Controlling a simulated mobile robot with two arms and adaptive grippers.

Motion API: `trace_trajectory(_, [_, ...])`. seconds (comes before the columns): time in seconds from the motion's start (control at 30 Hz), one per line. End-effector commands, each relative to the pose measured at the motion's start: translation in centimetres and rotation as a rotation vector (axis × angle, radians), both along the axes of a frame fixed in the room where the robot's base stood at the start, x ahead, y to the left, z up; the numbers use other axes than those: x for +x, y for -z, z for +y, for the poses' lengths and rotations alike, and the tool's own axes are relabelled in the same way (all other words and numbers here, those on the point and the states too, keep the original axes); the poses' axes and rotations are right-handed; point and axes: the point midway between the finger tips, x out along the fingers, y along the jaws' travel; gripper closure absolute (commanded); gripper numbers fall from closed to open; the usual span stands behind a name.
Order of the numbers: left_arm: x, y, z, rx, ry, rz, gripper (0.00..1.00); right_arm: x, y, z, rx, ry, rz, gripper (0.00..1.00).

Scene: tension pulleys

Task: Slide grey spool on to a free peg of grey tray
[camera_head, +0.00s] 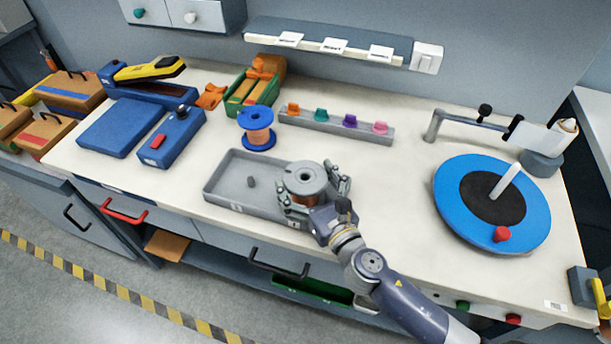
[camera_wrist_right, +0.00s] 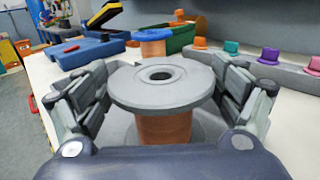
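The grey spool (camera_head: 306,180) has grey flanges, a copper-brown winding and a central hole. It stands upright over the right part of the grey tray (camera_head: 215,190); whether a peg is inside it is hidden. A short bare grey peg (camera_head: 251,182) stands in the tray's left part. My right gripper (camera_head: 314,192) is at the spool, its fingers spread on either side. In the right wrist view, the spool (camera_wrist_right: 163,85) is between the fingers, which look apart from its winding. My left gripper is not in view.
A blue-flanged spool (camera_head: 257,128) stands behind the tray. A grey rail (camera_head: 345,127) with several coloured pieces lies at the back. A blue turntable (camera_head: 450,205) with a white post is to the right. The bench between tray and turntable is clear.

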Motion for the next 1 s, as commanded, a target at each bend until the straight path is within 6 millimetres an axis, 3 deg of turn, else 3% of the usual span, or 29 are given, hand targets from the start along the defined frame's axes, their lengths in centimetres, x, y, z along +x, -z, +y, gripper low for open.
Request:
trace_trajectory(0.53, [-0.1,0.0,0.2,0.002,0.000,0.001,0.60,-0.6,0.0,-0.4,0.000,0.001,-0.001,0.00])
trace_trajectory(1.0, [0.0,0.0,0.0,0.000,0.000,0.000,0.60,-8.2,-0.1,-4.2,0.000,0.001,-0.001,0.00])
